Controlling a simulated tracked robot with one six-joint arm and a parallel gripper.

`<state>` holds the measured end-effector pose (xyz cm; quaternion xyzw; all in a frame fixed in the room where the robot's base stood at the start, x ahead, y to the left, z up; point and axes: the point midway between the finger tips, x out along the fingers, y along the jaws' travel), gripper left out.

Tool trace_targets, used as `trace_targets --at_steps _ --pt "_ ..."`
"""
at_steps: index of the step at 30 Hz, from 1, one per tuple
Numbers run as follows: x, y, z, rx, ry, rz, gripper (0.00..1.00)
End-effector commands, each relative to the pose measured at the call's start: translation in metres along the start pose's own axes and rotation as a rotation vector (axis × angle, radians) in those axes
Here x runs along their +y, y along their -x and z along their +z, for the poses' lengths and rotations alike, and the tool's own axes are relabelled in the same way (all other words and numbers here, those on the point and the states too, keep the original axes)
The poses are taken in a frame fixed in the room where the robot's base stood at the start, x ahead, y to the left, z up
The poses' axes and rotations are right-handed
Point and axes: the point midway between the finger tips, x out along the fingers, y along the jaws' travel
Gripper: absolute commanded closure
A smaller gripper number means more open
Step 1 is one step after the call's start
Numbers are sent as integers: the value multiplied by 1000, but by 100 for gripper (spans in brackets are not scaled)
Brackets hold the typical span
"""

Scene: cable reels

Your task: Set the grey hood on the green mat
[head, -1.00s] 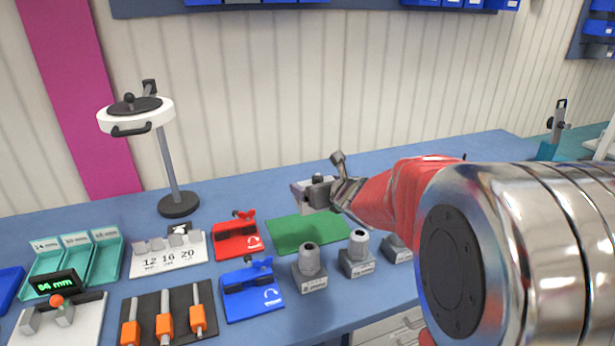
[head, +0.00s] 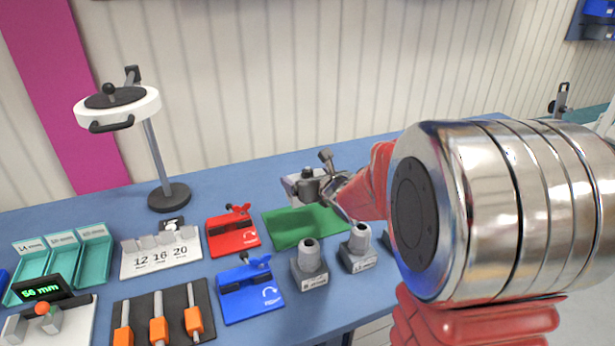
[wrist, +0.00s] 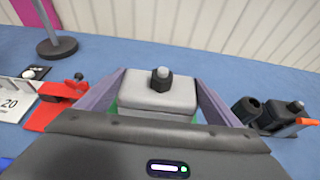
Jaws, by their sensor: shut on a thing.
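My gripper (head: 303,187) is over the back part of the green mat (head: 285,232) in the head view. In the wrist view its two purple-grey fingers stand either side of the grey hood (wrist: 150,93), a light grey rounded block with a dark nut and grey tip on top. The gripper is shut on the hood. Slivers of green mat show beside and below the hood. My gripper and arm mostly hide the hood in the head view, and I cannot tell whether its underside touches the mat.
A red clamp device (head: 232,236) lies left of the mat, with a blue one (head: 250,290) in front. Two grey fittings on blocks (head: 309,262) (head: 357,247) stand just in front of the mat. A lamp (head: 168,195) stands back left. Dark fittings (wrist: 262,112) lie right of the gripper.

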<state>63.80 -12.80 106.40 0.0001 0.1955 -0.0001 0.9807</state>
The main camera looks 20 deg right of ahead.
Motion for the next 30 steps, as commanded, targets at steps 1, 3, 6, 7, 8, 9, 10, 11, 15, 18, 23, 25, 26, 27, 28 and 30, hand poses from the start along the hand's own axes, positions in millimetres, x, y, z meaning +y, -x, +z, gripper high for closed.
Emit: trace_targets --at_steps 1,3,6,7,8,9,10,11,15,18,23,25,26,27,28,30 --pt "0 -1 -3 1 -2 0 43" --pt "0 -3 -8 1 -2 -1 43" --pt "-1 -7 -16 1 -2 -1 43" --pt "-1 -8 -19 2 -2 -2 43" --pt "-1 -9 -22 2 -2 -2 43" --pt "-1 -10 -25 1 -2 -1 43" --pt "-1 -11 -27 0 -2 -1 43" --pt "-1 -12 -29 0 -2 -1 43" --pt "-1 -15 -38 0 -2 -2 43" --pt "-1 -16 -40 -1 -1 -2 43" --pt "-2 -17 -41 -2 -1 -3 43" --pt "-2 -17 -41 -2 -1 -3 43" --pt "-2 -17 -41 -2 -1 -3 43" --pt "-2 -17 -41 -2 -1 -3 43" --pt "-2 -17 -41 -2 -1 -4 43" --pt "-2 -17 -41 -2 -1 -4 43"
